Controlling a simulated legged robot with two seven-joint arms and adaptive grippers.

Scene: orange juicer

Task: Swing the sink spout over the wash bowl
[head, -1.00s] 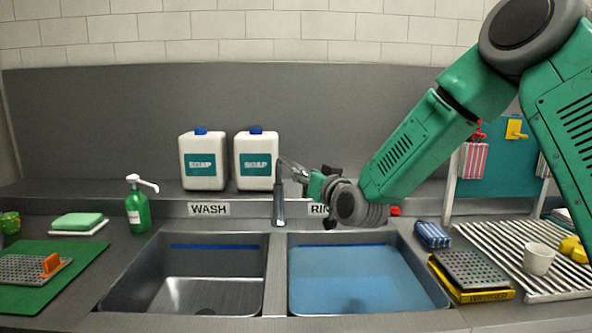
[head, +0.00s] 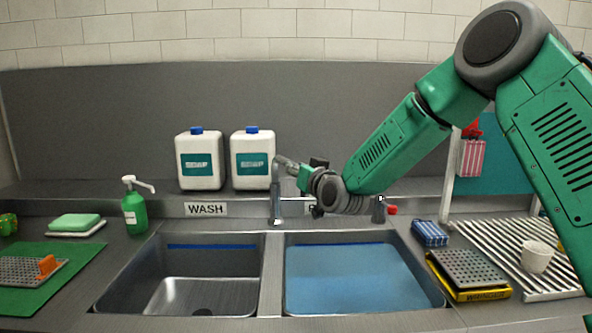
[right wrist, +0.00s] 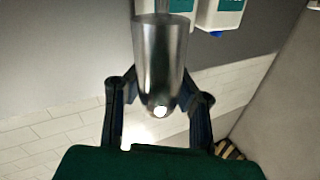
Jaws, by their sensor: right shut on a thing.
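The metal sink spout (head: 276,200) stands at the back of the sink, above the divider between the two bowls. My right gripper (head: 284,163) is at the spout's upper part, reaching in from the right. In the right wrist view the shiny metal cylinder of the spout (right wrist: 160,60) lies between my two dark fingers, which are shut on it. The wash bowl (head: 185,293) is the bare metal left bowl, under the WASH label (head: 206,209). Which way the spout's outlet points is hard to tell. My left gripper is not in view.
The rinse bowl (head: 350,280) on the right holds blue water. Two white soap jugs (head: 199,175) stand behind the sink. A green pump bottle (head: 135,212) stands to the left. A grey post (head: 378,209) with a red knob (head: 391,210) stands behind the rinse bowl.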

